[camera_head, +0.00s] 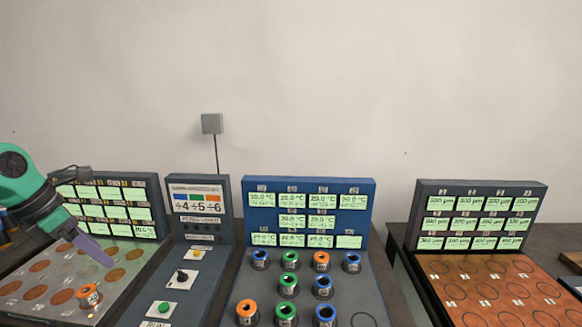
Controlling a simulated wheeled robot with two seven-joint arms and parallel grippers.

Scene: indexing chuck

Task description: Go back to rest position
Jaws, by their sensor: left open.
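My left arm, green and dark grey, comes in from the left edge. Its left gripper (100,254) has purple fingers that point down and right over the left metal plate (62,262). The gripper is open with nothing seen between its fingers. An orange-ringed cylinder (88,296) stands on that plate, below and apart from the fingertips. My right gripper is not in view.
A control panel (201,210) with knobs and buttons stands right of the plate. A blue display station (309,186) has several blue, green and orange-ringed cylinders before it. At right, a dark display panel (475,188) stands behind a copper-coloured plate (490,290).

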